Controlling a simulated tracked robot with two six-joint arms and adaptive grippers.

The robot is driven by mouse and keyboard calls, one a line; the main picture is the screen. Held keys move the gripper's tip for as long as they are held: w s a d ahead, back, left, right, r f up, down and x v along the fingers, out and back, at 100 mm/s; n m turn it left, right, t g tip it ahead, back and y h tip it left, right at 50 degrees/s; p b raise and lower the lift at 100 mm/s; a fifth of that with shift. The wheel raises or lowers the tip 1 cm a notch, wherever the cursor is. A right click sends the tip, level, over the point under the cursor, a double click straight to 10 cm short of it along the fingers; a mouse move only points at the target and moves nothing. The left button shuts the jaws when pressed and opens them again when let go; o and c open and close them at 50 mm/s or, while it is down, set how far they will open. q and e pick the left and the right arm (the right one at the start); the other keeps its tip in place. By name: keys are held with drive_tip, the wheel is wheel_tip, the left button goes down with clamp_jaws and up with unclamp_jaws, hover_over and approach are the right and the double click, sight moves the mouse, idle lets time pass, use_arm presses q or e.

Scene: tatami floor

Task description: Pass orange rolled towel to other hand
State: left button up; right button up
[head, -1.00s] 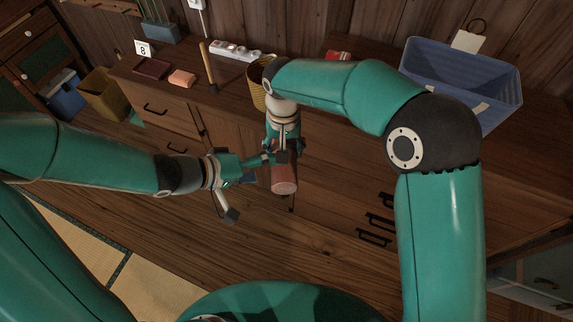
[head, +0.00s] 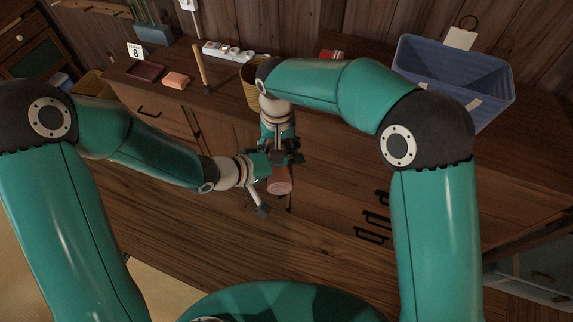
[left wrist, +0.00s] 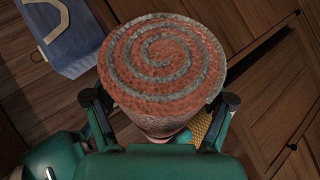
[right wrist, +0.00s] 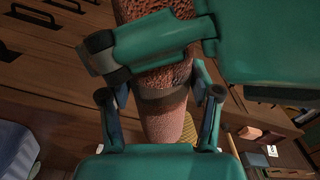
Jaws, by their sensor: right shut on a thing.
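The orange rolled towel (head: 280,183) hangs in front of the cabinet, held by my right gripper (head: 284,155). In the right wrist view the towel (right wrist: 167,122) sits between the right fingers, with a grey band around it. My left gripper (head: 270,184) is open around the towel, one finger angled out below it in the head view. In the left wrist view the towel's spiral end (left wrist: 163,60) faces the camera between the spread left fingers. A left finger crosses over the towel in the right wrist view. Whether the left fingers touch it cannot be told.
The wooden cabinet top carries a dark red item (head: 146,71), an orange block (head: 176,80), an upright wooden-handled tool (head: 202,68), a power strip (head: 228,51), a yellow basket (head: 254,90) and a blue bin (head: 452,80). The space before the drawers is free.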

use_arm(q)
drive_tip(key=c, duration=0.8)
drive_tip(key=shift+c, duration=0.8)
use_arm(e)
drive_tip(key=o, duration=1.3)
